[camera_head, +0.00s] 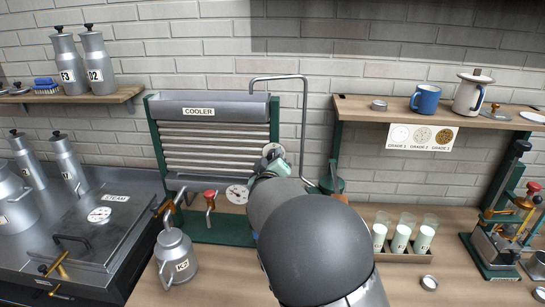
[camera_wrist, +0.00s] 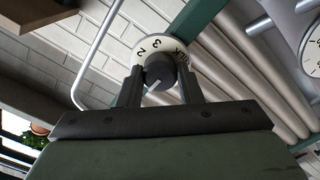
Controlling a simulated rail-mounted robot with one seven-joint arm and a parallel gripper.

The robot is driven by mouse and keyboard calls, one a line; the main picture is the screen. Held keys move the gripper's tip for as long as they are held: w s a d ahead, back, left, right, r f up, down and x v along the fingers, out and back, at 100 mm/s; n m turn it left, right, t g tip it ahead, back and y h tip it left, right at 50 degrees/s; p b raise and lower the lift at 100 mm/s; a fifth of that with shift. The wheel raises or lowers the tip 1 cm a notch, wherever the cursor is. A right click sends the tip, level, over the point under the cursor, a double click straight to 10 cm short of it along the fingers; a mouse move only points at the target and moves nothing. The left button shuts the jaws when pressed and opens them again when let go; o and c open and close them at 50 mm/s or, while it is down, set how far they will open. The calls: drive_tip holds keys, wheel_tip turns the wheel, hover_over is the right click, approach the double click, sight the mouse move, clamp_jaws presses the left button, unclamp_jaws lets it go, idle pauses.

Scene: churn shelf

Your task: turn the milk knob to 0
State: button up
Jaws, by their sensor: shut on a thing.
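The milk knob (camera_wrist: 160,69) is a dark round knob on a white dial ring (camera_wrist: 143,48) in the wrist view. The ring shows 2, 3 and part of the word milk; its lower part is hidden. A pale pointer line on the knob slants to the lower left, and I cannot tell which number it meets. My gripper (camera_wrist: 160,78) is shut on the knob, one finger on each side. In the head view my arm hides the knob, and my gripper (camera_head: 273,158) is at the right edge of the cooler (camera_head: 215,140).
A bent pipe (camera_head: 304,110) rises beside the cooler. A dial gauge (camera_head: 237,194) and a red-topped tap (camera_head: 210,197) are just left of my arm. A can labelled K2 (camera_head: 176,258) stands at lower left. A rack of tubes (camera_head: 402,255) stands right of my arm.

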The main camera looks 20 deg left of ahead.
drive_tip(key=shift+f+n, duration=0.1)
drive_tip(key=shift+n, duration=0.3)
drive_tip(key=o, duration=1)
drive_tip(key=shift+c, duration=0.2)
drive_tip(key=shift+s, duration=0.15)
drive_tip(key=b+v, duration=0.3)
drive_tip(key=v, duration=1.4)
drive_tip(key=shift+d+b, duration=0.15)
drive_tip(key=shift+b, duration=0.25)
